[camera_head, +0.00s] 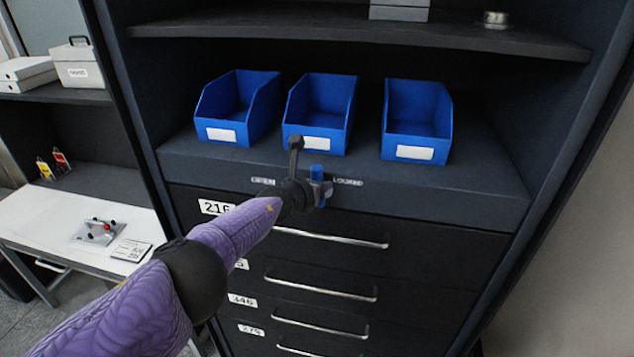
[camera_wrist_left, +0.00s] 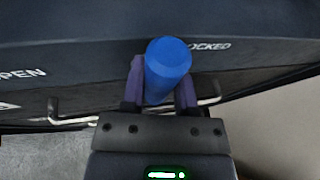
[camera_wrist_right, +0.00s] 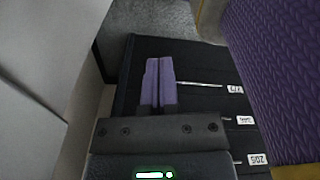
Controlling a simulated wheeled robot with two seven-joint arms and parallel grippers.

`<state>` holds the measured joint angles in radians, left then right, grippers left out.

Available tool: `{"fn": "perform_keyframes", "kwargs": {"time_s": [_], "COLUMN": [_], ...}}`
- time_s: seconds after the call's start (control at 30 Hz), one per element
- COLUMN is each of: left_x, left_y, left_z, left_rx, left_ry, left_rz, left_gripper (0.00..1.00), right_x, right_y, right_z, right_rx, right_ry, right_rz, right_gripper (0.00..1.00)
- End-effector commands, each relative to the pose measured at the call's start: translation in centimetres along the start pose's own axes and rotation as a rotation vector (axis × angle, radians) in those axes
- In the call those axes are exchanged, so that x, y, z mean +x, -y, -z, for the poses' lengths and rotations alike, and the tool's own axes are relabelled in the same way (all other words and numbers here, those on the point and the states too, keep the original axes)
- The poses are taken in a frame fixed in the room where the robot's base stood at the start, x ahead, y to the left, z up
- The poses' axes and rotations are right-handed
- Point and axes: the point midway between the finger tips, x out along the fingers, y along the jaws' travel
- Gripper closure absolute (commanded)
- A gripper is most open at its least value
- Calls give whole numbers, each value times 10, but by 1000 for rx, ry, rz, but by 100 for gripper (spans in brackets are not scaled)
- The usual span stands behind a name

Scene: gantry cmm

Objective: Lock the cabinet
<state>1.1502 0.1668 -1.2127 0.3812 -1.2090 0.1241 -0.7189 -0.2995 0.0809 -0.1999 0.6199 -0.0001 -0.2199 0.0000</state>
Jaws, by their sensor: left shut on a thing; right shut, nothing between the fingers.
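The dark cabinet (camera_head: 480,195) has a blue lock handle (camera_head: 318,172) on its front ledge, above the top drawer. The handle is between the OPEN label (camera_head: 262,181) on the left and the LOCKED label (camera_head: 347,182) on the right. My left gripper (camera_head: 320,190) is shut on the handle. In the left wrist view the blue handle (camera_wrist_left: 168,68) shows between the two purple fingers, next to the LOCKED label (camera_wrist_left: 208,46). My right gripper (camera_wrist_right: 158,82) is shut and empty, seen only in its wrist view, above or before a dark drawer front.
Three blue bins (camera_head: 322,105) stand on the cabinet shelf behind the handle. Drawers with metal pulls (camera_head: 335,238) lie below it. A white bench (camera_head: 90,225) stands at the left. A purple arm part of mine fills the right side of the right wrist view.

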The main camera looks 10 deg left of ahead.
Motion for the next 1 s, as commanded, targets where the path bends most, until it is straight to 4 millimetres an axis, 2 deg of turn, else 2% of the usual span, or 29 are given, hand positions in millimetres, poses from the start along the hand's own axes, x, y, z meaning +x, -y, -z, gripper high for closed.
{"fn": "perform_keyframes", "kwargs": {"time_s": [0.3, 0.8, 0.83, 0.97, 1.0], "left_x": [0, 0, 0, 0, 0], "left_y": [-1, -1, -1, -1, -1], "left_z": [3, 4, 4, 3, 3], "left_rx": [79, 94, 94, 92, 92], "left_ry": [-25, -31, -31, -28, -28], "left_rz": [-33, -36, -36, -36, -36], "left_gripper": [100, 100, 56, 29, 28], "right_x": [-7, -7, -7, -7, -7], "right_y": [1, 1, 1, 1, 1], "right_z": [1, 1, 1, 1, 1], "right_rx": [1, 1, 1, 1, 1], "right_ry": [-1, -1, -1, 0, 0], "right_rz": [2, 2, 2, 2, 2], "right_gripper": [100, 100, 100, 100, 100]}}
